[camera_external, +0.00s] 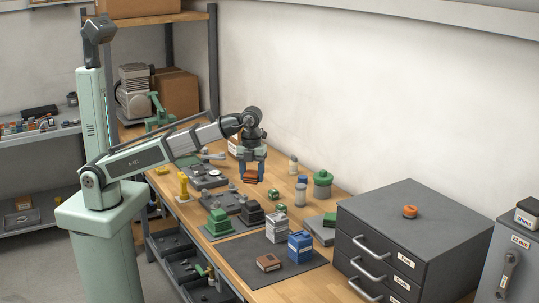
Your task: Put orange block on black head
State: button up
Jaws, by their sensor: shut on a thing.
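My gripper (251,173) hangs over the bench, pointing down, with its fingers shut on a small orange block (250,177). The block sits between the fingertips and appears raised above the bench. A black stepped piece (251,214), which looks like the black head, stands on the bench below and a little nearer the camera than my gripper. A green stepped piece (217,223) stands just left of it. My gripper is apart from the black piece. The exact height of the block cannot be told from this view.
A dark mat (238,262) bears a white box (276,229), a blue box (300,246) and a brown block (268,262). Green-lidded jar (322,184) and small bottles stand behind. A grey drawer cabinet (450,225) with an orange ring (410,211) is at right. A yellow post (183,185) stands left.

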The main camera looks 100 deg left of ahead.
aim_at(252, 173)
jog(key=shift+f, duration=4.05)
jog(key=shift+f, duration=0.15)
jog(key=o, duration=1.1)
jog(key=shift+o, duration=0.2)
notch_tip(252, 173, up, 12)
jog(key=shift+r, duration=0.15)
